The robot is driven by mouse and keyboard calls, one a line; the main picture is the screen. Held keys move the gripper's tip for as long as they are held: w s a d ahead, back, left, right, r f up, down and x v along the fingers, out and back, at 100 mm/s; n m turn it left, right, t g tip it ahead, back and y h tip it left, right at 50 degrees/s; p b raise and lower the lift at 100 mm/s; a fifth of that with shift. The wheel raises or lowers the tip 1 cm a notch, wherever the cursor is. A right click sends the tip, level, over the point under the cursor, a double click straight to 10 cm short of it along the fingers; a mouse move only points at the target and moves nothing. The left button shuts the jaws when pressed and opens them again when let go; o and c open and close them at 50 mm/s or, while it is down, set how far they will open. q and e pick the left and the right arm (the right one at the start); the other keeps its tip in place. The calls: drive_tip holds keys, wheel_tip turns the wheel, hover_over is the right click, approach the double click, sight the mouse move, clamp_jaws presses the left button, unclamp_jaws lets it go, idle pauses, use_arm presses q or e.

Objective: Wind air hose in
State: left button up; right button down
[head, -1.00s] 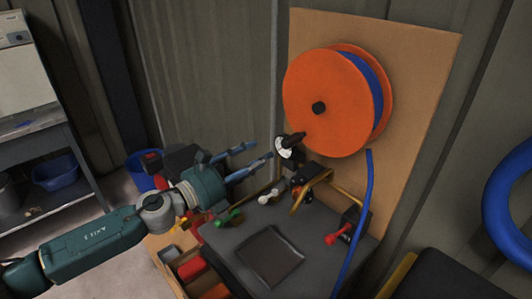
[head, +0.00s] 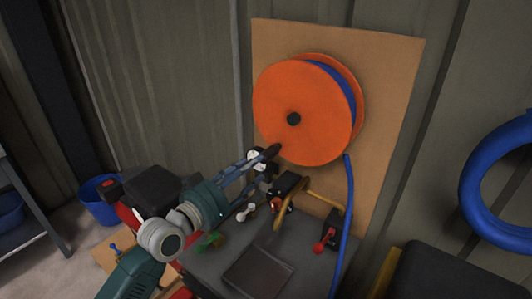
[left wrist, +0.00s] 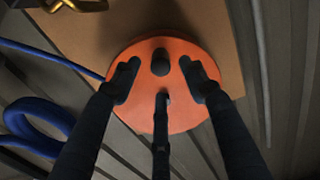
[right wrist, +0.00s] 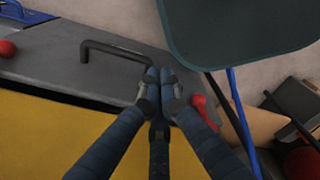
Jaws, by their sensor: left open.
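The orange reel (head: 300,85) is mounted upright on a tan board, with blue hose wound behind its front disc. The blue air hose (head: 346,215) hangs down from its right side. A dark crank knob (head: 272,151) sticks out of the disc at its lower left. My left gripper (head: 257,160) is open, its fingertips close to the knob. In the left wrist view the knob (left wrist: 160,62) shows between the two spread fingers (left wrist: 158,82), with no clear contact. My right gripper (right wrist: 159,78) has its fingertips together and appears empty; it is outside the head view.
A dark bench top (head: 215,262) with a tray, a brass-coloured bent pipe (head: 300,203) and a red-handled valve (head: 325,240) lies below the reel. A blue hose coil (head: 475,185) hangs at right. A blue bucket (head: 98,212) stands on the floor at left.

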sight(269, 155)
use_arm(q)
drive_tip(key=p+x, duration=0.1)
drive_tip(key=x, duration=0.6)
drive_tip(key=shift+w+d+r, duration=0.1)
drive_tip(key=shift+w+d, duration=0.05)
drive_tip(key=shift+w, duration=0.05)
drive_tip(key=shift+w+d+p, duration=0.3)
drive_tip(key=shift+w, duration=0.05)
clamp_jaws()
